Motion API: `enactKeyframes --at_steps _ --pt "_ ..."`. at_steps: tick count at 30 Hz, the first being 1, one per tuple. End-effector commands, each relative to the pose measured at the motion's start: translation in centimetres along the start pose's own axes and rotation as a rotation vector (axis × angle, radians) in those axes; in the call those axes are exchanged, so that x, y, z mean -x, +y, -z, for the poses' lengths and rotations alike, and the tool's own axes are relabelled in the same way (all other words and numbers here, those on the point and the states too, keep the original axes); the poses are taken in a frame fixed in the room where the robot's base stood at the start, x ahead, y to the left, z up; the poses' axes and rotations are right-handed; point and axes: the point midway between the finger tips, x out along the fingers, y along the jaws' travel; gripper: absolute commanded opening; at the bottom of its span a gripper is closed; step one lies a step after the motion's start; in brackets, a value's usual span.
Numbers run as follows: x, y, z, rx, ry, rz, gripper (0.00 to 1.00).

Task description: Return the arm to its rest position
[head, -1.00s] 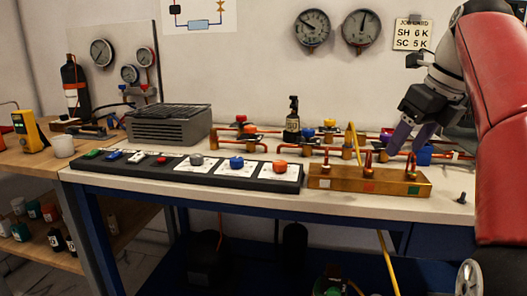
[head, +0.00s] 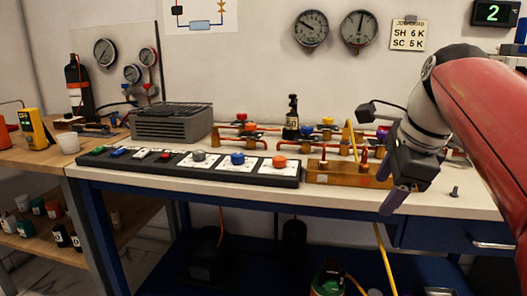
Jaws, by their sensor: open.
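My gripper (head: 392,202) shows at the right of the head view, with its grey-purple fingers pointing down in front of the bench's (head: 455,205) front edge. It is open, and nothing shows between the fingers. My red and grey arm reaches in from the right edge. The gripper hides the right end of the brass manifold block (head: 330,172), which stands on the bench with copper fittings on top. The gap between gripper and block cannot be judged exactly.
A black strip (head: 190,169) with coloured knobs lies left of the block. A small dark bolt (head: 454,191) stands on the bench at right. A yellow hose (head: 385,260) hangs below the front edge.

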Motion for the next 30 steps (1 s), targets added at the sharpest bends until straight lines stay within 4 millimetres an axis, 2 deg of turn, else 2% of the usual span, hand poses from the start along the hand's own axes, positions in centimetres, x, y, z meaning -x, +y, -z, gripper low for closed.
enactKeyframes --at_steps 1,5,9,12,15,18,21,30 --pt "-0.9 1.9 -0.4 0.138 0.008 0.006 0.61" --pt "-4.0 6.8 -0.8 0.569 0.041 0.024 0.61" --pt "-8.0 12.4 -0.7 1.043 0.086 0.031 0.61" --pt "-10.7 16.0 -0.2 1.344 0.117 0.03 0.61" --pt "-12.8 18.8 0.2 1.577 0.143 0.026 0.61" --pt "-14.3 20.5 0.6 1.729 0.159 0.021 0.61" --pt "-14.9 21.2 0.8 1.801 0.168 0.019 0.61" --pt "-15.1 21.4 0.8 1.815 0.168 0.016 0.61"
